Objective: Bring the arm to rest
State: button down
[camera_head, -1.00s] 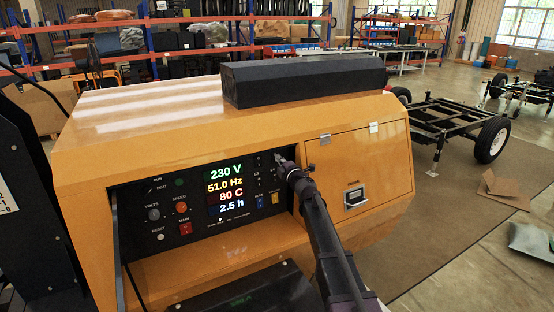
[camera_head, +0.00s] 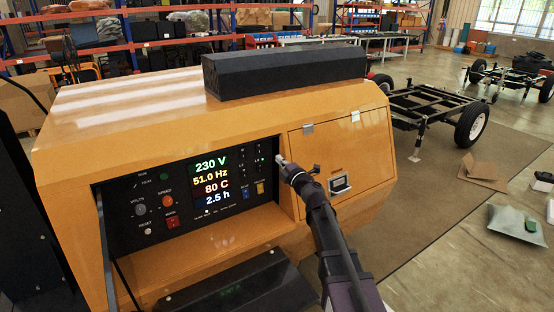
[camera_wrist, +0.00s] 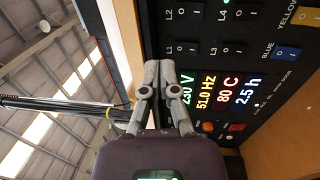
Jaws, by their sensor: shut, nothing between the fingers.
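My gripper (camera_head: 281,160) is at the right end of the black control panel (camera_head: 121,213) of an orange generator housing (camera_head: 120,135). The wrist view shows my gripper (camera_wrist: 159,66) with its two grey fingers together and nothing between them. The panel lies to the right of the fingers there, with switches marked L1 to L4. In the head view the display (camera_head: 211,181) reads 230 V, 51.0 Hz, 80 C and 2.5 h. The fingertips appear close in front of the panel edge; I cannot tell whether they touch it.
A closed hatch with a latch (camera_head: 340,184) is right of the panel. A black box (camera_head: 285,74) lies on top of the housing. A black wheeled chassis (camera_head: 430,105) and cardboard pieces (camera_head: 482,172) are on the floor to the right. Shelving stands behind.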

dwell(0.3)
jog(key=s+d+f+m+g+h, duration=0.1)
jog(key=s+d+f+m+h, duration=0.15)
jog(key=d+m+h, duration=0.35)
jog(key=s+d+f+m+g+h, duration=0.1)
jog(key=s+d+f+m+h, duration=0.2)
jog(key=d+m, duration=0.4)
jog(key=s+d+f+m+g+h, duration=0.1)
jog(key=d+f+m+h, duration=0.35)
jog(key=d, duration=0.25)
jog(key=s+f+m+g+y, duration=0.1)
jog(key=s+f+m+g, duration=0.2)
jog(key=s, duration=0.9)
jog(key=s+f+m+g+y, duration=0.1)
jog(key=s+f+m+g, duration=0.3)
jog(key=s+f+g, duration=0.4)
jog(key=s+g, duration=0.2)
jog(key=s, duration=0.3)
jog(key=shift+y, duration=0.35)
